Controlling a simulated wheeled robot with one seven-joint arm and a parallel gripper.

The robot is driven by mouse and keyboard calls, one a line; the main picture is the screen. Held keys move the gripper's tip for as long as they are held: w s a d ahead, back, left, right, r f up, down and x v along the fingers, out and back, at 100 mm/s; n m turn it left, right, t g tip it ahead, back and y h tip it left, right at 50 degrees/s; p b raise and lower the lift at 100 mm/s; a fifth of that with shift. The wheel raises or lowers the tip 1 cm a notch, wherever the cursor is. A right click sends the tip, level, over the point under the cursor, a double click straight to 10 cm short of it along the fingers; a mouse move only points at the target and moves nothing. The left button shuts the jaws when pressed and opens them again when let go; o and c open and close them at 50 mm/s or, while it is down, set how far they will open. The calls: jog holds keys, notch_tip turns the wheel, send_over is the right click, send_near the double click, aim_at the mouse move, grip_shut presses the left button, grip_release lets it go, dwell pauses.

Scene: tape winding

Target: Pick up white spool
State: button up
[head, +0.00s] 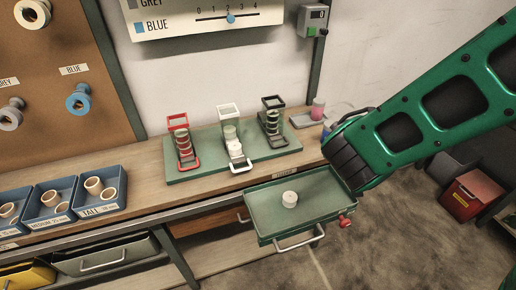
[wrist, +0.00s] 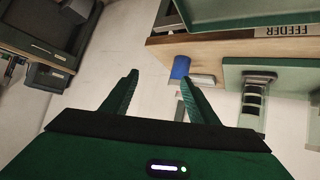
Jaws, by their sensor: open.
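A small white spool (head: 290,200) stands in the open green drawer (head: 262,232), near its middle. Another pale spool (head: 33,13) hangs on the pegboard at the upper left, and white pieces (head: 236,148) sit in the white-framed rack (head: 228,110). My gripper shows in the wrist view (wrist: 158,82) with its two green fingers spread apart and nothing between them. In the head view, my arm comes in from the right and ends above the drawer's right side; the fingertips are hidden there. The wrist view shows no white spool.
Red-framed (head: 178,122) and black-framed (head: 273,103) racks stand on a green board (head: 205,165) behind the drawer. A blue cylinder (wrist: 180,67) shows near my fingers in the wrist view. Blue bins (head: 98,190) line the bench's left. A red box (head: 470,195) stands on the floor.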

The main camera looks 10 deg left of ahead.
jog(key=s+a+f+n+t+y, duration=0.1)
jog(key=s+a+n+y, duration=0.25)
jog(key=a, duration=0.95)
jog(key=n+y, duration=0.3)
jog(key=y, duration=0.2)
send_near(237, 150)
jog(key=x, duration=0.4)
jog(key=shift+a+f, duration=0.1)
jog(key=shift+f, duration=0.2)
jog(key=shift+r+x, duration=0.15)
jog(key=shift+x, duration=1.35)
jog(key=shift+r+x, duration=0.15)
jog(key=shift+x, duration=1.3)
jog(key=shift+w, duration=0.15)
jog(key=c, duration=1.1)
